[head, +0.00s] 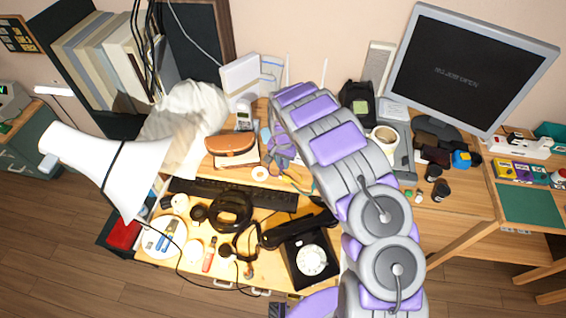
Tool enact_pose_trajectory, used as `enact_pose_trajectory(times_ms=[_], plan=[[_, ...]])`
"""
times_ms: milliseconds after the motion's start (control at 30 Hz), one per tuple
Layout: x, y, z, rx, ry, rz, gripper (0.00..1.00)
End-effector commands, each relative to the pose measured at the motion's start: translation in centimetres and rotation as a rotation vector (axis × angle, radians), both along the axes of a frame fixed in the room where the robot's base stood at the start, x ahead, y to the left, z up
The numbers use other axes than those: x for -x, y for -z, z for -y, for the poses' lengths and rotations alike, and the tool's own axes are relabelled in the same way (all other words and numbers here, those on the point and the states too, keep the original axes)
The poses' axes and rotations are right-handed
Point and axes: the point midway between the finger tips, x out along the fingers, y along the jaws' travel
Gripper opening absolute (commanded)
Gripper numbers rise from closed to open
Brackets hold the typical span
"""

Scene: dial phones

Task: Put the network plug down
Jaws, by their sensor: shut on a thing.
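My arm reaches up over the desk from the bottom right and bends down at its far end. My gripper (278,156) is small in the head view, low over the back middle of the desk (455,205), right of the brown pouch (231,145). It is shut on the network plug, which is too small and too covered by the fingers to make out. A thin teal and orange cord (299,184) shows just below the gripper. I cannot tell whether the plug touches the desk.
A black keyboard (230,193) and a black dial phone (309,260) lie in front of the gripper. A cordless phone (243,117) and a white router (243,80) stand behind. A monitor (470,68) stands at the right.

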Motion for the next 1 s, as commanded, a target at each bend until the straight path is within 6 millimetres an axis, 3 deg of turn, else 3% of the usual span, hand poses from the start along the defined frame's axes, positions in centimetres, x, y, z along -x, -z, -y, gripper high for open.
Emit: enact_pose_trajectory(times_ms=[200, 233, 500, 800, 1000], plan=[[0.0, 0.1, 0.0, 0.000, 0.000, 0.000, 0.01], [0.0, 0.1, 0.0, 0.000, 0.000, -0.001, 0.19], [0.0, 0.1, 0.0, 0.000, 0.000, 0.000, 0.43], [0.0, -0.1, 0.0, 0.000, 0.000, 0.000, 0.43], [-0.1, -1.8, 0.0, -0.001, 0.001, 0.003, 0.43]])
